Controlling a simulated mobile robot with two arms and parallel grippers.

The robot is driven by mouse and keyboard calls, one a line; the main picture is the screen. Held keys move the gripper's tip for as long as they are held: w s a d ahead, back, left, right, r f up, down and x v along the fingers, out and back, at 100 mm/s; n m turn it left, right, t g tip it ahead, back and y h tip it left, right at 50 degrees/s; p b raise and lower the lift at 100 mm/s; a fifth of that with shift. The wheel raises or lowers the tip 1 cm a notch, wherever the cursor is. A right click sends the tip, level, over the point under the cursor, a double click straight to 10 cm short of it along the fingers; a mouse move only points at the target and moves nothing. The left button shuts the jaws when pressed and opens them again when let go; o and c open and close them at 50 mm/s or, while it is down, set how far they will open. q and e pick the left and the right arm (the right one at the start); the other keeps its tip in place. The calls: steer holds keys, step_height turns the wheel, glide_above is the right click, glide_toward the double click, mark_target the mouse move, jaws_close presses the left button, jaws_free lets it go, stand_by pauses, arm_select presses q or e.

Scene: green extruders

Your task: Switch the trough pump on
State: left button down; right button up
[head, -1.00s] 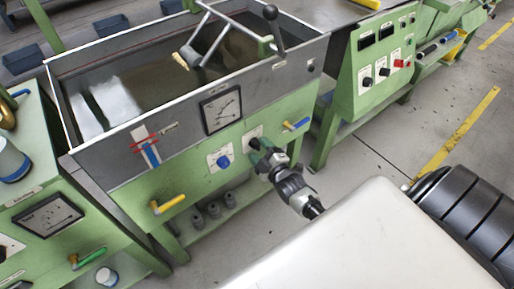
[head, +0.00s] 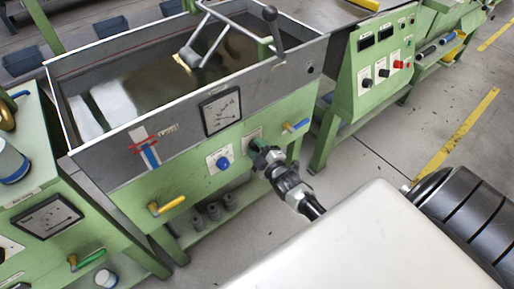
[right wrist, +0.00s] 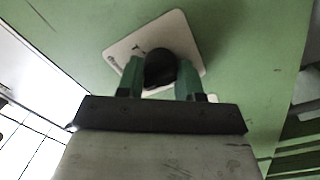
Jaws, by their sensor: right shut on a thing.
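The trough (head: 97,146) is a green bench with a grey basin. A round black knob (right wrist: 160,68) sits on a white label plate (right wrist: 187,31) on its green front; the plate looks tilted in the right wrist view. My right gripper (right wrist: 158,76) has its green fingers on either side of the knob, shut on it. The plate's writing is too small to read. My left gripper is not in view.
Near the knob are a blue knob (head: 223,162), a blue lever (head: 296,126), a dial gauge (head: 221,111) and a yellow-handled valve (head: 167,206). A control panel (head: 377,62) stands to the right. The floor in front is clear.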

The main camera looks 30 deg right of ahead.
steer(key=m+p, duration=0.1)
steer(key=m, duration=0.1)
steer(key=shift+m, duration=0.3)
steer(key=shift+m+p, duration=0.35)
steer(key=shift+m, duration=0.15)
steer(key=m+p, duration=0.1)
steer(key=m, duration=0.2)
steer(key=shift+g, duration=0.3)
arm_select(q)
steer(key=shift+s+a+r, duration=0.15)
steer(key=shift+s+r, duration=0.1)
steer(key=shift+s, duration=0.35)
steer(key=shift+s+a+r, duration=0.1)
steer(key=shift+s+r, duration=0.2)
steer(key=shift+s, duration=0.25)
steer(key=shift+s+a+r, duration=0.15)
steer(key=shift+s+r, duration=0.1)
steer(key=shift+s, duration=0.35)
arm_select(e)
steer(key=shift+d+m+y, duration=0.1)
steer(key=shift+m+y, duration=0.4)
steer(key=shift+m, duration=1.8)
steer(key=o, duration=0.9)
arm_select(q)
steer(key=shift+p, duration=0.3)
